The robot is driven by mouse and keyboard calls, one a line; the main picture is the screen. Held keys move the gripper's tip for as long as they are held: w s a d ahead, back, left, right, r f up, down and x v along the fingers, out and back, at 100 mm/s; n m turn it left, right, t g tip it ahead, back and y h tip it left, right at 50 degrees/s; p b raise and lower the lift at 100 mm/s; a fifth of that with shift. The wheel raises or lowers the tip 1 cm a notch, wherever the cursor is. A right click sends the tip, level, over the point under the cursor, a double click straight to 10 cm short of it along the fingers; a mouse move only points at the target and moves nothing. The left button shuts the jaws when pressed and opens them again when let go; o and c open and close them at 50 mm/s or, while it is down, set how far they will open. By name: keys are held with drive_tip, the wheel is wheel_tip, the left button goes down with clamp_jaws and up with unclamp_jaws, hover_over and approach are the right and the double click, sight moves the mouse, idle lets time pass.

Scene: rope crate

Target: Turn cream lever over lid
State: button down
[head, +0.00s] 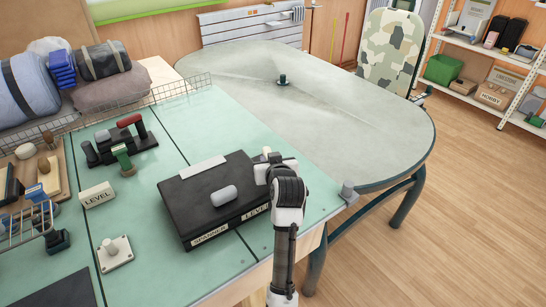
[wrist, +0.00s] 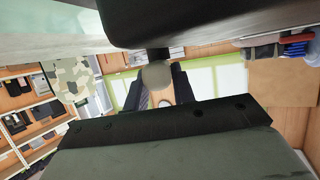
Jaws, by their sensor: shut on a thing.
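A black box with a flat dark lid (head: 190,192) sits near the front of the green bench. A grey rounded handle (head: 223,195) is on the lid, and the front carries labels reading SPANNER and LEVEL. My gripper (head: 267,172) is at the box's right edge and hides that corner. A small cream end of the lever (head: 266,151) shows just beyond it. In the wrist view, the round knob of the cream lever (wrist: 157,76) sits between my two dark fingers, and the gripper (wrist: 161,86) is shut on it. The lever's lower part is hidden.
A cream block marked LEVEL (head: 97,195), a white plate with a peg (head: 115,252) and a dark rack with a red grip (head: 129,121) are on the left. The rounded table (head: 340,115) behind is mostly clear.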

drive_tip(key=shift+a+m+h+p, duration=0.35)
drive_tip(key=shift+m+h, duration=0.35)
drive_tip(key=shift+h, duration=0.1)
drive_tip(key=c, duration=1.2)
unclamp_jaws()
drive_tip(key=shift+o, duration=0.2)
drive_tip(key=shift+s, duration=0.1)
drive_tip(key=a+v, duration=0.1)
drive_tip(key=v, duration=1.2)
drive_tip(key=shift+s+d+p, duration=0.35)
drive_tip(key=shift+s+d, duration=0.05)
